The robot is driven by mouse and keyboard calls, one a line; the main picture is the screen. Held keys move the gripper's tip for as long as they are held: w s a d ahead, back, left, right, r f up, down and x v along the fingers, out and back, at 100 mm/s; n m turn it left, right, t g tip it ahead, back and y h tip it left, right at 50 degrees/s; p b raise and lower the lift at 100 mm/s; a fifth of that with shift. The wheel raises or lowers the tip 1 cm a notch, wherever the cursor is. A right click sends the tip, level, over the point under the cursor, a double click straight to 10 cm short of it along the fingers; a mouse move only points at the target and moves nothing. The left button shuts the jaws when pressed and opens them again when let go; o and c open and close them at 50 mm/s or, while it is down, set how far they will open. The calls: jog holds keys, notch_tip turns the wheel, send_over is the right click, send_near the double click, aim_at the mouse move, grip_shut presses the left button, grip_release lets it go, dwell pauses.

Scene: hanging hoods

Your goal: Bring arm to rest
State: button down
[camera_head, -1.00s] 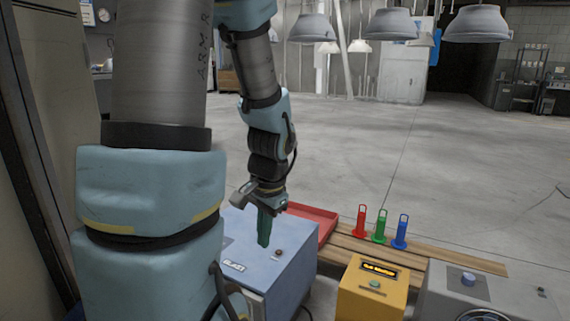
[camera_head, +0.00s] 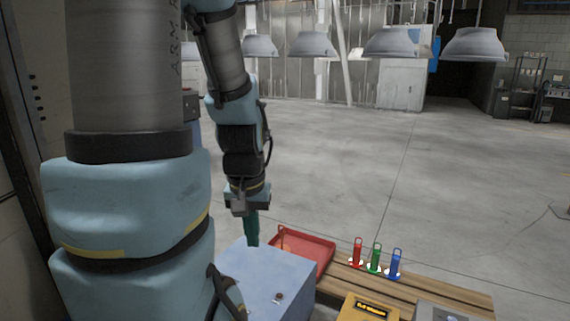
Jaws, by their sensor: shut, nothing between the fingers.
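My gripper (camera_head: 252,230) hangs at the end of my arm, pointing down, with its green fingers shut and nothing seen between them. It shows in front of the back edge of a blue-grey box (camera_head: 262,283). Whether the fingertips touch the box or are above it, I cannot tell. My arm comes down from the top of the view, bent at the elbow.
A red tray (camera_head: 318,250) lies behind the box on a wooden bench (camera_head: 440,293). Red (camera_head: 357,252), green (camera_head: 375,258) and blue (camera_head: 394,264) upright tagged pieces stand on it. A yellow device (camera_head: 366,308) and a grey one (camera_head: 440,312) are in front. Open floor lies beyond.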

notch_tip(320, 180, up, 21)
jog(key=p, duration=1.9)
